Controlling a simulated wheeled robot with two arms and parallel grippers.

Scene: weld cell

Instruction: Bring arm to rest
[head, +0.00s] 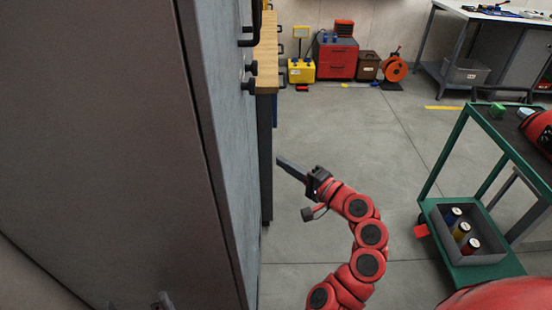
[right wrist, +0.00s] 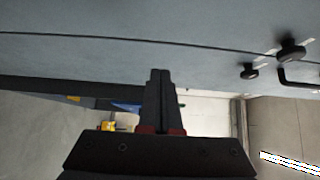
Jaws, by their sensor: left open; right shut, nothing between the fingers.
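My right gripper (head: 292,169) is in the middle of the head view, at the end of a bent red arm. It points left toward the grey cabinet (head: 232,165). Its fingers are together and empty. In the right wrist view its dark fingertips (right wrist: 161,76) also meet, with the cabinet's grey-blue face (right wrist: 120,55) beyond them. I cannot tell whether they touch it. Of my left gripper (head: 138,303), only small grey tips show at the bottom edge of the head view, in front of the dark panel. They are apart, and the rest of that arm is hidden.
The cabinet's near side (head: 95,130) fills the left. A wooden-topped bench (head: 266,55) stands beyond it. Open floor (head: 360,135) lies between. Red and yellow equipment (head: 336,58) stands at the back wall.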

